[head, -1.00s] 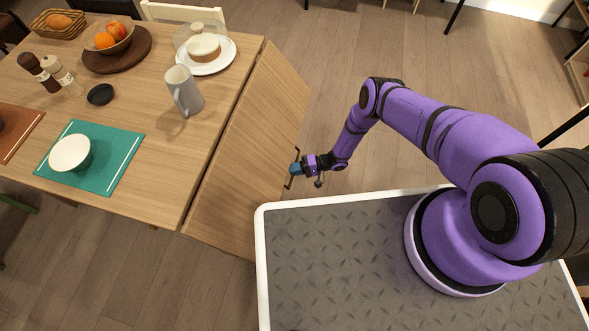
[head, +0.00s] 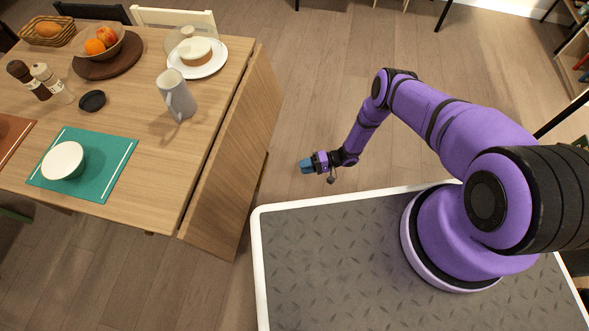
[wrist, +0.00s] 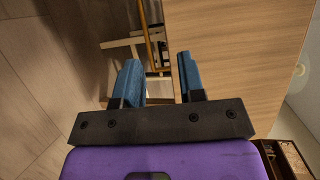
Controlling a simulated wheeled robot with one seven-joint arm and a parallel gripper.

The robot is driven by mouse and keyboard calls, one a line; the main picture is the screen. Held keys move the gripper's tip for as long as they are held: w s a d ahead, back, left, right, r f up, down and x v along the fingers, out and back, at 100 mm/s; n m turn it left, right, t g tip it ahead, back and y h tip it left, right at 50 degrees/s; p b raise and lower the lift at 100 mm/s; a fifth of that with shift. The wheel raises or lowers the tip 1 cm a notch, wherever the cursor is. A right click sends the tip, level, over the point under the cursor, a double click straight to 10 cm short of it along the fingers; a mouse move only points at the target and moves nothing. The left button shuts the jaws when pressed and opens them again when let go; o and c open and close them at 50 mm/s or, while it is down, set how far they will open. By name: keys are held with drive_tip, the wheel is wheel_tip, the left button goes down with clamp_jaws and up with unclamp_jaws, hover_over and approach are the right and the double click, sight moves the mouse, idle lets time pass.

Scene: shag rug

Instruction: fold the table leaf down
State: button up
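The table leaf (head: 236,150) is a wooden panel hinged along the right edge of the dining table (head: 150,130). In the head view it slopes steeply down from that edge. My gripper (head: 306,166) is to the right of the leaf, apart from it, with floor showing between them. In the wrist view my gripper (wrist: 158,60) has its blue fingers spread with nothing held. A wooden panel (wrist: 245,50), seemingly the leaf, lies beyond and right of the fingers. A brass-coloured bar (wrist: 149,38) shows past the fingertips; I cannot tell what it belongs to.
On the table are a grey mug (head: 177,98), a plate with a cake (head: 197,62), a fruit bowl (head: 100,42), a bread basket (head: 48,31), a white bowl (head: 63,160) and shakers (head: 28,80). A white chair (head: 175,20) stands behind. The floor around my gripper is clear.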

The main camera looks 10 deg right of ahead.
drive_tip(key=shift+w+d+r, duration=0.1)
drive_tip(key=shift+d+r, duration=0.1)
drive_tip(key=shift+d, duration=0.85)
drive_tip(key=shift+d+r, duration=0.2)
drive_tip(key=shift+d, duration=0.8)
